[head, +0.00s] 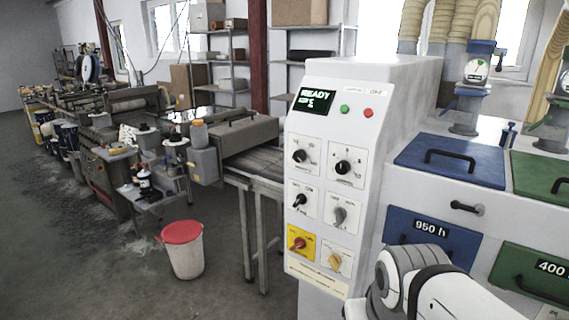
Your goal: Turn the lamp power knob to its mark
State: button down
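A white control cabinet (358,95) stands in the middle with a sloped front panel of several knobs. At the top are a black knob (300,156) on the left and a black knob (343,167) on the right, with scale marks around them. Below are a small black knob (299,200) and a grey knob (339,215). At the bottom are a red knob (299,244) on a yellow plate and a yellow knob (335,261). The labels are too small to tell which knob is lamp power. My arm shows at the bottom right; its gripper is out of view.
A display (313,101) reads READY, beside a green button (344,109) and a red button (368,113). Blue lid (450,160) and green boxes stand right of the cabinet. A conveyor (262,163) runs left. A red-lidded bucket (183,250) stands on open floor.

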aim_at(300, 155)
jog(key=u, duration=0.15)
jog(key=i, duration=1)
jog(key=z, duration=0.8)
jog(key=k, duration=1.15)
jog(key=u, duration=0.5)
jog(key=i, duration=1)
jog(key=u, duration=0.05)
